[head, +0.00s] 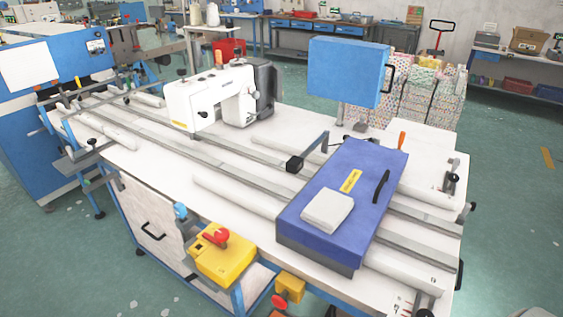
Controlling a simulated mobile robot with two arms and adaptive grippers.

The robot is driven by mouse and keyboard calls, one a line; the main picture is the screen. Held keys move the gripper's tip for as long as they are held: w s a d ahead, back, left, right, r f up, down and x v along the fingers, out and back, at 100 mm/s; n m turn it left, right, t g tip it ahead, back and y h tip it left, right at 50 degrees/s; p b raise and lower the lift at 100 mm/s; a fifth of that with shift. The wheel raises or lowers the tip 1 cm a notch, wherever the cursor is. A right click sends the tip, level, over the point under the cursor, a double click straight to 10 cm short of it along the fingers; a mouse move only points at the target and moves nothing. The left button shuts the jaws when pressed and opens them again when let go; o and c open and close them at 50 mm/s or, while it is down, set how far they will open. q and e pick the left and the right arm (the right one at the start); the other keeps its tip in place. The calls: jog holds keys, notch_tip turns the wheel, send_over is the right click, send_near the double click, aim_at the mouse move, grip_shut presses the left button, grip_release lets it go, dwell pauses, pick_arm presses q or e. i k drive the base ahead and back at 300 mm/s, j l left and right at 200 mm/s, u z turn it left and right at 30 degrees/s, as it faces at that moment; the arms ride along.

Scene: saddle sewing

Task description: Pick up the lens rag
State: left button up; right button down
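A pale grey-white folded cloth, which looks like the lens rag (327,210), lies flat on top of the blue box (363,215) at the right of the table. It sits near the box's front left part, below a yellow label (351,181). A dark handle (381,187) is on the box top to the right of the rag. Neither of my grippers shows in the head view.
A white sewing machine (207,98) stands on the table behind rails (160,135). A blue panel (349,72) rises behind the box. Yellow boxes with red knobs (222,258) are mounted at the table's front. Green floor is open at right.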

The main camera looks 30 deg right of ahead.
aim_at(328, 209)
jog(key=z, duration=1.2)
